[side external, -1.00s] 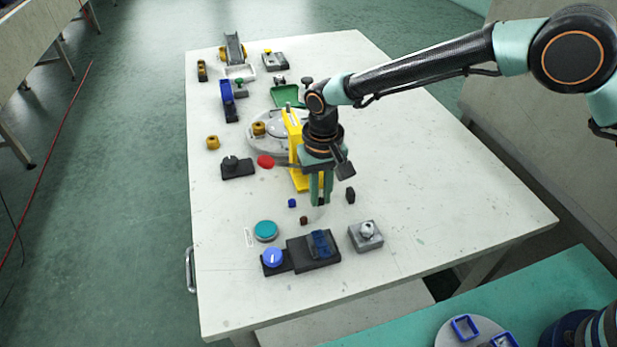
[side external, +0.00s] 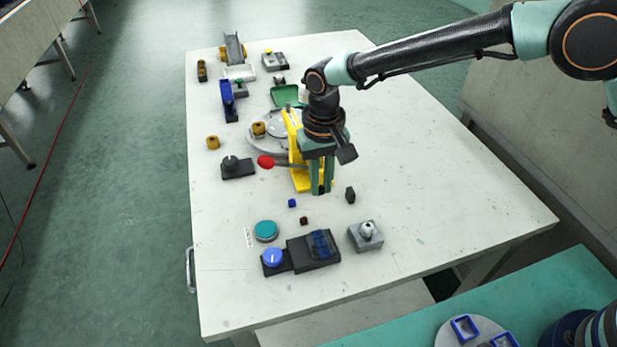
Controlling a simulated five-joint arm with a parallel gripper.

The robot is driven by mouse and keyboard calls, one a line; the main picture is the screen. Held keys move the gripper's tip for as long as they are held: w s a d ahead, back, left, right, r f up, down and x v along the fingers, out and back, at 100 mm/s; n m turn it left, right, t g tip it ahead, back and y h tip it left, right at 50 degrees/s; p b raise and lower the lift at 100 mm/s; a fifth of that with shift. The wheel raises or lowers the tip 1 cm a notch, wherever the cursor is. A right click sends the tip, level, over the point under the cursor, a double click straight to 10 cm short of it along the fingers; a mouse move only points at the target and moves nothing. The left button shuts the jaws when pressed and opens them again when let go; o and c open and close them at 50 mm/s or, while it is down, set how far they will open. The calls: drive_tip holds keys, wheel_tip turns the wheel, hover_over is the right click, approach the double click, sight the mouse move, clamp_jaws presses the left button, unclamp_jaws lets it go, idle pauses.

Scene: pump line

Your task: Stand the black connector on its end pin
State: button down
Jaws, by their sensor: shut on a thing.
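My gripper (side external: 321,188) points down over the middle of the table, just right of the yellow stand. Its green fingers are shut on a small dark piece, which looks like the black connector (side external: 321,182). It is mostly hidden between the fingers, so its tilt and any pin on it cannot be made out. The fingertips look a little above the tabletop. A separate small black block (side external: 350,195) stands on the table just right of the gripper.
A yellow stand (side external: 302,182) with a red-ended lever (side external: 266,162) is close on the left. In front are a blue cube (side external: 292,203), a brown cube (side external: 304,221), a teal button (side external: 266,231), a black fixture (side external: 300,257) and a grey block (side external: 362,241). The table's right side is clear.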

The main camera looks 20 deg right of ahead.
drive_tip(key=shift+r, duration=0.65)
